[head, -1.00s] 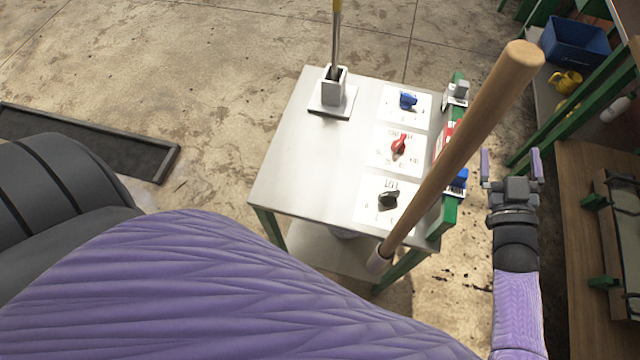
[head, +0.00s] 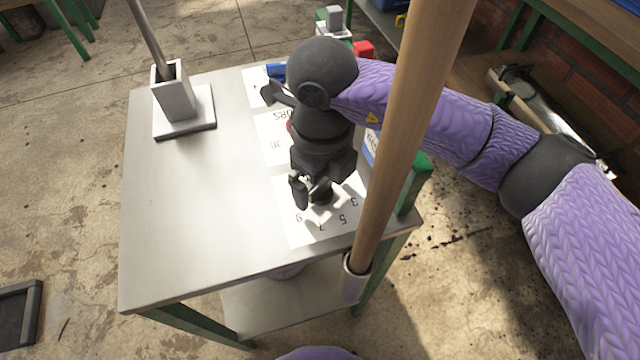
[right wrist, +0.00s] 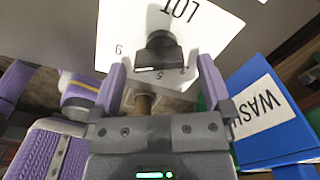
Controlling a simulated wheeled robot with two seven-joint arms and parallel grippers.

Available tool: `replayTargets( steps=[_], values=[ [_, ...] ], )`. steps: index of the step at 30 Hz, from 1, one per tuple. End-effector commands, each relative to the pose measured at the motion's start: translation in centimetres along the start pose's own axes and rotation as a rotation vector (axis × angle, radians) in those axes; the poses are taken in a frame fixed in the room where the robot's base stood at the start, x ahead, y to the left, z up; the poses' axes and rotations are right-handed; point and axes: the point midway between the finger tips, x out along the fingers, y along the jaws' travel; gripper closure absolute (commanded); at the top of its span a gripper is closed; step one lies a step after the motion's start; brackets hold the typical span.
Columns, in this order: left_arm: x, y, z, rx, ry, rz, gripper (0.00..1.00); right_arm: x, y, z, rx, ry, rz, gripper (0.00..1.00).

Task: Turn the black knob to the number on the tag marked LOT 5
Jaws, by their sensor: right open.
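The black knob (head: 322,192) is on a white dial card (head: 312,230) at the table's near right corner. The card shows 9, 7, 5 and 3 in the head view. In the right wrist view, the knob (right wrist: 160,50) stands between the fingertips of my open right gripper (right wrist: 160,68), and the card (right wrist: 225,22) shows "LOT", a 9 and a 5. In the head view my right gripper (head: 311,188) is over the knob and partly hides it; contact is unclear. I cannot make out a tag reading LOT 5. My left gripper is out of view.
A slanted wooden handle (head: 408,130) crosses in front of the table's right edge. A blue block labelled WASH (right wrist: 268,110) is close beside my right gripper. A metal holder (head: 175,95) stands at the table's back left. The left tabletop (head: 200,200) is clear.

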Motion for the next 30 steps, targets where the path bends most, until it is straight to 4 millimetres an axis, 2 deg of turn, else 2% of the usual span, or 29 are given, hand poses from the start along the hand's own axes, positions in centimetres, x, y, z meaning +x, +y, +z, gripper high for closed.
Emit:
replayTargets(
  steps=[1, 3, 10, 11, 23, 24, 30],
  values=[
    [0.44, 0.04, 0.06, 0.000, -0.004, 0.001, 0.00, 0.79, 0.01, 0.00, 0.000, 0.001, 0.002, 0.00],
    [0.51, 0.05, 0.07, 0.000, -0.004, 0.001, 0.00, 1.06, 0.02, 0.01, 0.000, 0.000, 0.002, 0.00],
    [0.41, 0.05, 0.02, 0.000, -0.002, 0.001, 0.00, 0.98, 0.03, 0.02, 0.000, -0.002, 0.002, 0.00],
    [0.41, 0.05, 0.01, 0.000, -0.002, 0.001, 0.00, 0.98, 0.03, 0.02, 0.000, -0.002, 0.002, 0.04],
    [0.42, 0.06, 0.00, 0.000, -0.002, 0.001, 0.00, 0.98, 0.03, 0.02, 0.000, -0.001, 0.002, 0.89],
    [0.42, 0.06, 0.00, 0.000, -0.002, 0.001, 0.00, 0.98, 0.03, 0.02, 0.000, -0.001, 0.002, 0.91],
    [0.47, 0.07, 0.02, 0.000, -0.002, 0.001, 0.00, 0.99, 0.01, 0.02, -0.019, -0.002, 0.002, 0.91]
  ],
)
